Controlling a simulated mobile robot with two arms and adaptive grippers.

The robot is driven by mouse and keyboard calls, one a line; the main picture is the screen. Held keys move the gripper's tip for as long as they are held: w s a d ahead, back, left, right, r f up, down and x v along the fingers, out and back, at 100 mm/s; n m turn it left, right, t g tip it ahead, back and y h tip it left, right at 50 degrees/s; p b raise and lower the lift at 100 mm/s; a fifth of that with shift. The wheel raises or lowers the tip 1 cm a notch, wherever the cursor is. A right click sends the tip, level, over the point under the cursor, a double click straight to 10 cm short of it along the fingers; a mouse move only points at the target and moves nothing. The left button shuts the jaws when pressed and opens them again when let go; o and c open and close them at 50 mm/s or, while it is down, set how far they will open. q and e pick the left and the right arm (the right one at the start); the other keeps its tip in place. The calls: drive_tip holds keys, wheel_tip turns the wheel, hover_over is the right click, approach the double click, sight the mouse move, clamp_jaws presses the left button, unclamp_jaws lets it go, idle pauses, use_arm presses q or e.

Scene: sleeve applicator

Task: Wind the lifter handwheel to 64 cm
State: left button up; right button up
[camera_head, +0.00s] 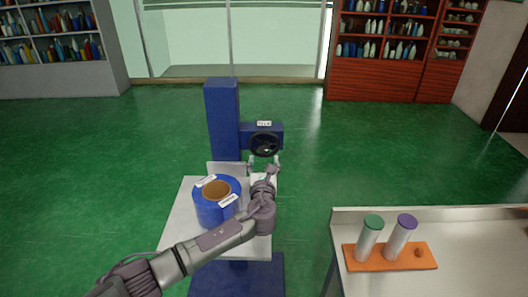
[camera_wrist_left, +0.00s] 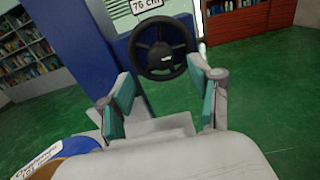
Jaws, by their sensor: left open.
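The black handwheel (camera_head: 264,144) sits on the blue lifter (camera_head: 222,120), on the front of a side block. In the left wrist view the handwheel (camera_wrist_left: 163,47) is ahead, with dark spokes and a hub. A white label (camera_wrist_left: 145,5) above it reads 76 cm; in the head view the label (camera_head: 264,123) is too small to read. My left gripper (camera_head: 265,162) is open and empty, just below and in front of the wheel. Its teal-padded fingers (camera_wrist_left: 163,92) are spread apart, with the wheel beyond them. My right gripper is not in view.
The white platform (camera_head: 176,238) carries a blue roll (camera_head: 212,208) with a brown core and white labels, left of my forearm. At right, a table (camera_head: 480,262) holds an orange tray (camera_head: 395,262) with two capped cylinders. Green floor (camera_head: 400,150) is clear around the lifter.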

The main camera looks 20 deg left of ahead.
sight(264, 150)
use_arm(q)
drive_tip(key=x, duration=0.5)
drive_tip(key=shift+w+b, duration=0.15)
drive_tip(key=shift+b, duration=0.2)
drive_tip(key=shift+w+a, duration=0.15)
drive_tip(key=shift+w, duration=0.15)
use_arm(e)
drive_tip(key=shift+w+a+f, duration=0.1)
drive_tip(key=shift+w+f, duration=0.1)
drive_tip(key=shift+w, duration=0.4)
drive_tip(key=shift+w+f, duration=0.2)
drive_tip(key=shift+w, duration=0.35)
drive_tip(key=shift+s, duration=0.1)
use_arm(q)
drive_tip(key=shift+c, duration=0.3)
drive_tip(key=c, duration=1.1)
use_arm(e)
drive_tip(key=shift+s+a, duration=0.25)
